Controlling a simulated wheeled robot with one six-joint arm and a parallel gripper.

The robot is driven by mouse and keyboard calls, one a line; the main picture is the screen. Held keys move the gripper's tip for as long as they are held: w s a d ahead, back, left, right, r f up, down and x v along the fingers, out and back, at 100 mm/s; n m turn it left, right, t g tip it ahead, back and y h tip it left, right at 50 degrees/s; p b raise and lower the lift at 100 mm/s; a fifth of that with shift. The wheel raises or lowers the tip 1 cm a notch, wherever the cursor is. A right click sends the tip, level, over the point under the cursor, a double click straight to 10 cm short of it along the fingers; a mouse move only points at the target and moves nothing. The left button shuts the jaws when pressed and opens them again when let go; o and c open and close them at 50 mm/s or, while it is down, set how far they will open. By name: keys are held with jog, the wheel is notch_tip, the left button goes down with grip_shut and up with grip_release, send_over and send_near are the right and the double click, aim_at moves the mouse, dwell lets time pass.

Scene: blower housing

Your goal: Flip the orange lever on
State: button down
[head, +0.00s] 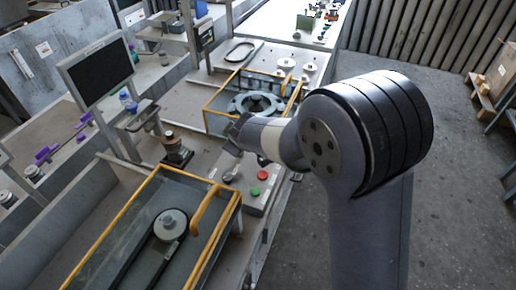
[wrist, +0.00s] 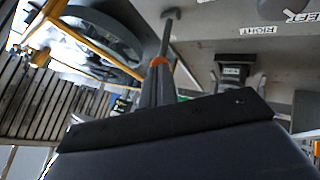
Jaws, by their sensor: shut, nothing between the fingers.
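In the wrist view a thin grey lever (wrist: 165,38) with a wider tip rises from an orange collar just beyond my fingertips. My gripper (wrist: 157,75) is shut, with its narrow grey fingers together and nothing between them. The fingers overlap the lever's base in this view, and I cannot tell whether they touch it. In the head view my gripper (head: 222,170) reaches down at the left end of the grey control box (head: 254,206). The lever cannot be made out clearly there. White labels reading RIGHT (wrist: 258,30) and LEFT (wrist: 301,17) show in the wrist view.
The control box carries a red button (head: 262,175) and a green button (head: 255,191). A yellow-framed housing (head: 150,240) stands in front, and another with a round fan part (head: 256,103) stands behind. A monitor (head: 97,68) stands at the left.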

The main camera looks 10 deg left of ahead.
jog(key=shift+w+a+b, duration=0.1)
jog(key=shift+a+b, duration=0.25)
jog(key=shift+a, duration=0.3)
jog(key=shift+r, duration=0.15)
jog(key=shift+r+p, duration=0.6)
jog(key=shift+r, duration=0.05)
jog(key=a+r+v, duration=0.1)
jog(key=a+v, duration=0.1)
jog(key=v, duration=1.1)
jog(key=shift+r, duration=0.4)
